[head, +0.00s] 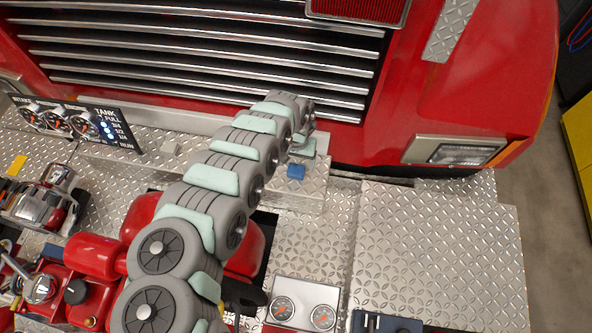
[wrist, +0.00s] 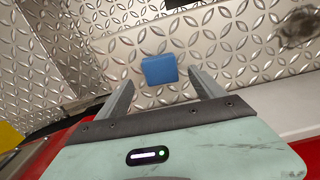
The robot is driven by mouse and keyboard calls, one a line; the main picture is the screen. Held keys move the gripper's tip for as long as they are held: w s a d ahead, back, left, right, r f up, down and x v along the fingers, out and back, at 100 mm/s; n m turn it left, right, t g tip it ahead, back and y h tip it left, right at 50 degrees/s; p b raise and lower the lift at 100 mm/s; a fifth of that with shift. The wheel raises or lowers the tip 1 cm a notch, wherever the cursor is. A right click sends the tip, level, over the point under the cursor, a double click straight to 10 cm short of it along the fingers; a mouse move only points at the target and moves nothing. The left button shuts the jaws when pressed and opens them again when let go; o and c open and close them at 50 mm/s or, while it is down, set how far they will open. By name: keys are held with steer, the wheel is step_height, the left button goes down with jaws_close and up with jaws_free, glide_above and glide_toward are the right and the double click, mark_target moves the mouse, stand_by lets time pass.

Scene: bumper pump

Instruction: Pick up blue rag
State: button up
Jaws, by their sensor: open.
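The blue rag (head: 296,172) is a small folded square. It lies on the diamond-plate step of the truck's bumper, just below the end of my arm in the head view. In the wrist view the blue rag (wrist: 159,69) sits ahead of my gripper (wrist: 162,84), between the lines of its two fingers. The fingers are apart with nothing held between them. I cannot tell the exact height of the fingertips above the rag. In the head view the fingers are hidden behind my arm.
A gauge panel (head: 72,122) stands at the left on the bumper. Red pump parts (head: 95,255) and a two-gauge box (head: 303,303) lie at the front. The red truck front with its chrome grille (head: 200,45) rises behind.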

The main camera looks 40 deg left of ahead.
mark_target(296, 169)
step_height(296, 169, down, 4)
steer(key=shift+s+d+r, duration=0.1)
steer(key=shift+d+r, duration=0.05)
steer(key=shift+r, duration=0.05)
steer(key=shift+s+f, duration=0.1)
steer(key=shift+f, duration=0.25)
steer(key=c, duration=1.4)
steer(key=shift+c, duration=0.2)
steer(key=shift+r, duration=0.15)
step_height(296, 169, up, 20)
